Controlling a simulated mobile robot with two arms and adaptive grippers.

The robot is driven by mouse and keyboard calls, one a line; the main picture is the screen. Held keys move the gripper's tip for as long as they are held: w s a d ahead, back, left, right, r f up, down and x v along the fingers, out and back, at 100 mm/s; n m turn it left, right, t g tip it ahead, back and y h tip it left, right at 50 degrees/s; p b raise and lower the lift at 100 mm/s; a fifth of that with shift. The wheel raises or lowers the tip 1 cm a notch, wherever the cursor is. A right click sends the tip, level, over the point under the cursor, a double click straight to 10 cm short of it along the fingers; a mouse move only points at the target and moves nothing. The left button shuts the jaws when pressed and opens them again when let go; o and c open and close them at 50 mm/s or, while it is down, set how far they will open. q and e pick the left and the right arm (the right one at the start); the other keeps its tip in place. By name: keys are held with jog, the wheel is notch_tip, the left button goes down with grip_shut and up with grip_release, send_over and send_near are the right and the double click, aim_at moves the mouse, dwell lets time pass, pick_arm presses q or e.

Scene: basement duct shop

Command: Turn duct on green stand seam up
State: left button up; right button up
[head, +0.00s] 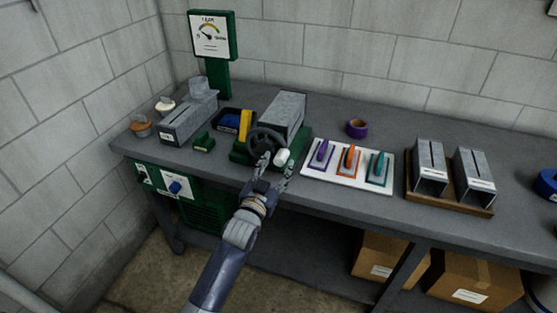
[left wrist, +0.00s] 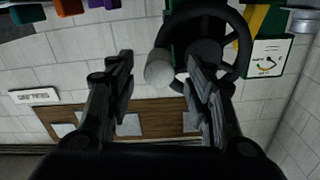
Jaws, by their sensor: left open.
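The grey metal duct (head: 288,108) lies on the green stand (head: 303,139) near the middle of the bench. I cannot make out a seam on its visible faces. A black handwheel (head: 262,137) is on the stand's front, with a pale knob (head: 282,157) at its lower right. My left gripper (head: 277,167) is open in front of the wheel, close to the knob. In the left wrist view the knob (left wrist: 159,68) appears between the spread fingers, beside the wheel (left wrist: 240,45); contact cannot be told. My right gripper is not in view.
A white board (head: 331,178) with purple, orange and teal tools lies right of the stand. Two slotted ducts (head: 432,165) stand on a wooden base further right. A gauge sign (head: 210,40) rises behind left. A purple tape roll (head: 357,128) sits behind the board. Boxes (head: 468,281) are below.

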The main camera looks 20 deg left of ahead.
pick_arm(q)
jog(key=shift+w+d, duration=0.1)
jog(key=shift+w, duration=1.1)
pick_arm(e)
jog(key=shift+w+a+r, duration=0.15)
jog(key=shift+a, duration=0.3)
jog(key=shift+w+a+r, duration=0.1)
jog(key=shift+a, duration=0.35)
pick_arm(q)
grip_shut()
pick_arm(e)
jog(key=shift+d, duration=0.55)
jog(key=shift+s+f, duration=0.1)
